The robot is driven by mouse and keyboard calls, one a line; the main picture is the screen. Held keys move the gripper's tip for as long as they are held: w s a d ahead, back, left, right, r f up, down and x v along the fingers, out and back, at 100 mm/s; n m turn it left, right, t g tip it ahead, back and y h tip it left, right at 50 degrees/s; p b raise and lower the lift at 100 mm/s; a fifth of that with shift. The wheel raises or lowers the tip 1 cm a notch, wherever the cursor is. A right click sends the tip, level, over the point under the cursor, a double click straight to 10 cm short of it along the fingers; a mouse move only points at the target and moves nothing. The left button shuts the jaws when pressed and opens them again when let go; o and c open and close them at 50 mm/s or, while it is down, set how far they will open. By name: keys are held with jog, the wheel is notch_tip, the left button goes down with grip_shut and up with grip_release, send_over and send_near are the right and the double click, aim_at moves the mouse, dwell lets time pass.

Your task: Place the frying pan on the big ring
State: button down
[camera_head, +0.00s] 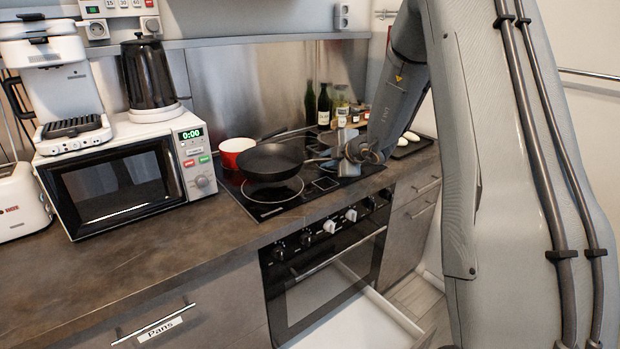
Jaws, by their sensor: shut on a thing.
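The black frying pan (270,163) is over the left front part of the black glass hob, roughly level. A large pale ring (273,191) shows on the hob just below and in front of the pan; the pan hides its rear part. The pan looks slightly raised above the hob, though contact is hard to judge. My gripper (340,160) is to the right of the pan and shut on its handle. My arm and gripper hide much of the handle end.
A red pot (236,150) stands close behind the pan at left. A microwave (130,176) is on the counter at left. Bottles (324,106) and jars stand behind the hob. A tray (410,144) lies at right. Below the oven, a drawer (355,322) stands open.

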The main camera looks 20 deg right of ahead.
jog(key=shift+d+f+p, duration=0.1)
jog(key=shift+f+p, duration=0.3)
jog(key=shift+f, duration=2.7)
jog(key=c, duration=1.9)
grip_release()
jog(key=shift+c, duration=0.2)
jog(key=b+v, duration=0.2)
jog(key=v, duration=0.9)
jog(key=s+a+f+n+g+y, duration=0.1)
jog(key=s+a+n+g, duration=0.3)
jog(key=s+a+n, duration=0.7)
jog(key=s+a+f+n+g+y, duration=0.15)
jog(key=s+a+n+g, duration=0.4)
jog(key=n, duration=1.05)
jog(key=s+d+n+h, duration=0.2)
jog(key=s+n, duration=0.5)
jog(key=n, duration=0.6)
jog(key=s+d+f+n+g+h, duration=0.1)
jog(key=s+d+n+h, duration=0.2)
jog(key=s+n, duration=0.5)
jog(key=n, duration=0.6)
jog(key=shift+s+f, duration=0.25)
